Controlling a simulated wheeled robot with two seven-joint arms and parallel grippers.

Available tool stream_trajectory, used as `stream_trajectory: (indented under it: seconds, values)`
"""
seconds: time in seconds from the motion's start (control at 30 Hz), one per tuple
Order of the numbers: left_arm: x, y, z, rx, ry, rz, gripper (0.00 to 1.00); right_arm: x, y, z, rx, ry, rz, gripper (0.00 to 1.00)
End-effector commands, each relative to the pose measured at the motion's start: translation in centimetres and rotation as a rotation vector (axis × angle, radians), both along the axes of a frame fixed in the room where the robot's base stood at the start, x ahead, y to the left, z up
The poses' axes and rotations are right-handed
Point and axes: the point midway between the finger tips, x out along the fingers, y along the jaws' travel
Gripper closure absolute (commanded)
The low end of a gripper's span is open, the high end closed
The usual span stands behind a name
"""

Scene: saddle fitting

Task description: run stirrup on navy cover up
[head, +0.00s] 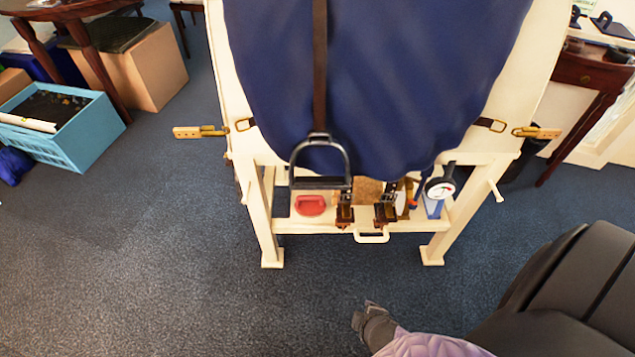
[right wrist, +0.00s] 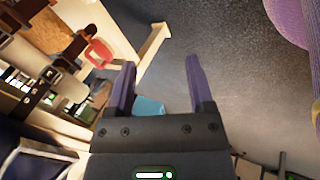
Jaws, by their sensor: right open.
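A navy cover (head: 410,70) lies over a cream stand and hangs down its near side. A brown strap (head: 319,70) runs down over the cover. A dark metal stirrup (head: 320,183) hangs at its lower end, near the cover's bottom edge. My right gripper (head: 363,313) is low at the bottom of the head view, below and apart from the stirrup. In the right wrist view its two purple fingers (right wrist: 160,65) are spread with nothing held between them. The stirrup cannot be made out clearly there. My left gripper is not in view.
Buckled straps (head: 200,132) stick out at both sides. A blue crate (head: 85,130) stands at left, a wooden table (head: 590,75) at right. Carpet in front is clear.

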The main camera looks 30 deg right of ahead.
Motion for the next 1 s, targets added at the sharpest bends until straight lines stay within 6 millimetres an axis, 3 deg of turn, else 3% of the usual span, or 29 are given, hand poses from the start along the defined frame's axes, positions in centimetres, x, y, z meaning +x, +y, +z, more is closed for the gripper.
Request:
stream_trajectory:
  seconds: [0.07,0.2,0.3,0.4,0.5,0.8,1.0]
  values:
    - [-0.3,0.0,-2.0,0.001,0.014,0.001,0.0,5.2,-0.4,1.3,-0.098,-0.117,0.085,0.32]
    - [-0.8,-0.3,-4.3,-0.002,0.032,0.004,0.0,13.8,-1.1,7.7,-0.34,-0.367,0.202,0.32]
    - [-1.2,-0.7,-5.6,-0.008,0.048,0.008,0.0,17.7,-1.5,13.4,-0.511,-0.535,0.227,0.32]
    - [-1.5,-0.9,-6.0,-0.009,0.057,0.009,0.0,19.3,-1.7,16.9,-0.607,-0.623,0.226,0.32]
    - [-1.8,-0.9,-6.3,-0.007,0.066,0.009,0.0,20.5,-2.2,17.4,-0.628,-0.641,0.225,0.32]
    - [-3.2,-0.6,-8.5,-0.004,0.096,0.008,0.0,26.0,-5.0,15.6,-0.623,-0.636,0.226,0.32]
    - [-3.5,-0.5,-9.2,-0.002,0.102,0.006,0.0,27.7,-5.9,15.3,-0.621,-0.635,0.227,0.32]
